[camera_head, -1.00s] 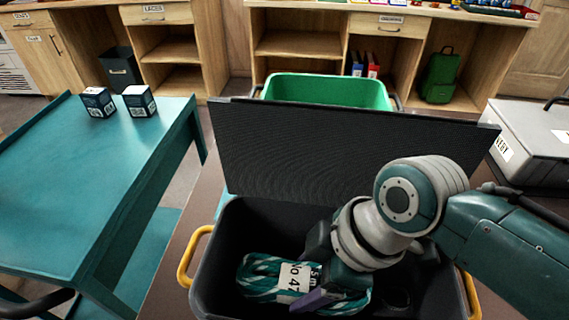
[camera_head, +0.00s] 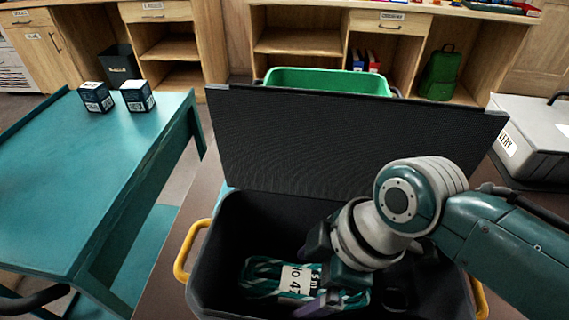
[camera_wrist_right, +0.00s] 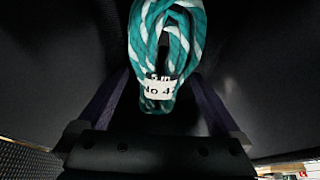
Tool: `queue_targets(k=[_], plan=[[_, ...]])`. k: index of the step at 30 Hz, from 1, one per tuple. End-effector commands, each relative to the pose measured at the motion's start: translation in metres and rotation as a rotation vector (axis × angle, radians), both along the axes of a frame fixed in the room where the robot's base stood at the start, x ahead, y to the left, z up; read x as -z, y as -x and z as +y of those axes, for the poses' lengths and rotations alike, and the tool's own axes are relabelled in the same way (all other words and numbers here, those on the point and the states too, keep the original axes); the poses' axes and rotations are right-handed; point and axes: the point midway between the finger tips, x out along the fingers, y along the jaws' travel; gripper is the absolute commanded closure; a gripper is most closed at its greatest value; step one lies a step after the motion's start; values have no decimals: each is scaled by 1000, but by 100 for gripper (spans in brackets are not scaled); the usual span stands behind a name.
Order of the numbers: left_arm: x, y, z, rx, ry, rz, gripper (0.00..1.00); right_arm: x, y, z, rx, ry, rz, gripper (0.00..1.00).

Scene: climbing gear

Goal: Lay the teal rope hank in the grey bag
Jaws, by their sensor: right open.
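The teal and white rope hank (camera_head: 262,279), with a white "No 47" label, lies inside the dark grey bag (camera_head: 232,240), low down near its front. The bag has yellow handles and its lid stands open at the back. My right gripper (camera_head: 312,280) reaches into the bag from the right, at the hank. In the right wrist view the hank (camera_wrist_right: 165,50) shows between and beyond the two spread purple fingers of the gripper (camera_wrist_right: 160,85), with gaps on both sides. Part of the hank is hidden by the gripper in the head view. My left gripper is not in view.
A teal trolley (camera_head: 90,190) with two dark boxes stands on the left. A green crate (camera_head: 330,80) is behind the lid. A light grey case (camera_head: 530,145) sits at right. The bag's walls surround my right gripper closely.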

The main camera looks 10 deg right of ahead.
Motion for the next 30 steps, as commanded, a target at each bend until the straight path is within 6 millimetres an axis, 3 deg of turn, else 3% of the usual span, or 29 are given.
queue_targets(k=[7, 15, 21, 30], plan=[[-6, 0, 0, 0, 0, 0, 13, -10, 1, -4, 0, 1, -1, 0], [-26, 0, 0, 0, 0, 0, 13, -59, 7, -23, -1, 2, -3, 0], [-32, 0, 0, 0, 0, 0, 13, -85, 11, -34, -1, 0, -1, 0], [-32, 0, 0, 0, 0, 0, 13, -92, 13, -36, 1, 1, 1, 0]])
